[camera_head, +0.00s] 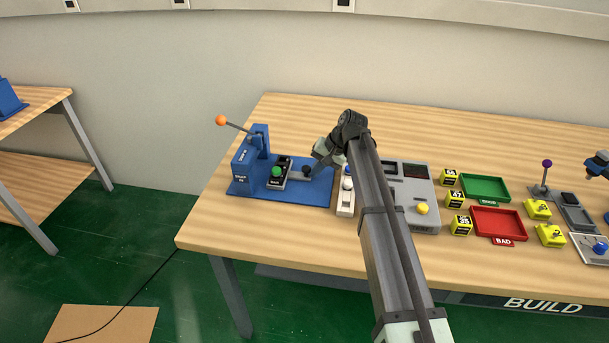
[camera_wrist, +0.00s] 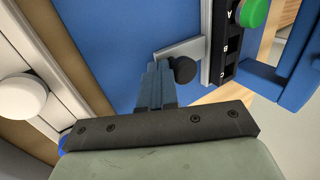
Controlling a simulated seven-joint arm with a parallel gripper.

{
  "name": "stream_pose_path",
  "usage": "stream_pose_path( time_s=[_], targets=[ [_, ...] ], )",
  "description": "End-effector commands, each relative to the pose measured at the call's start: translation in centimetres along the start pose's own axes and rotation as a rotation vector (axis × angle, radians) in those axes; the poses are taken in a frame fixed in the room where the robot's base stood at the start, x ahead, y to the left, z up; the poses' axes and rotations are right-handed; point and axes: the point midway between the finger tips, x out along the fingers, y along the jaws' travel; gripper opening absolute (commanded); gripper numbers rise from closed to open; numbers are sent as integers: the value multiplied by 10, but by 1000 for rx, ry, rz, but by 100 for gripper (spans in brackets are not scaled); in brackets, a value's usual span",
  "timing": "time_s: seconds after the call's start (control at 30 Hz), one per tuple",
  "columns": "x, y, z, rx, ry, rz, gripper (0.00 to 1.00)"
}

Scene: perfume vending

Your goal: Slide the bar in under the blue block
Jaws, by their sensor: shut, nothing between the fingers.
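The blue block (camera_head: 244,158) stands on a blue baseplate (camera_head: 318,192) at the left of the table. The dark bar (camera_head: 279,182), with a green round top, lies on the plate just right of the block, apparently still mostly outside it. A grey arm with a black knob (camera_head: 305,171) sticks out from its right side. In the wrist view the bar (camera_wrist: 222,62) shows letters A, B, C, and the black knob (camera_wrist: 185,69) is close. My gripper (camera_head: 314,168) is shut and empty beside the knob; its fingertips (camera_wrist: 157,68) are at the grey arm, contact unclear.
A lever with an orange ball (camera_head: 221,120) rises from the block. A white switch box (camera_head: 346,203) and a grey console (camera_head: 420,202) stand right of the plate. Green (camera_head: 508,188) and red (camera_head: 521,223) trays and yellow blocks lie farther right.

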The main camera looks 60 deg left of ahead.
Motion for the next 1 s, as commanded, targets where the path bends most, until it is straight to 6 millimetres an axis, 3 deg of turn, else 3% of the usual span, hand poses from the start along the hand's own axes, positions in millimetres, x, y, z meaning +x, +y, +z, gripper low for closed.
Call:
stream_pose_path(
  time_s=[1.0],
  targets=[
    [8,-15,0,1,0,0,0]
  ],
)
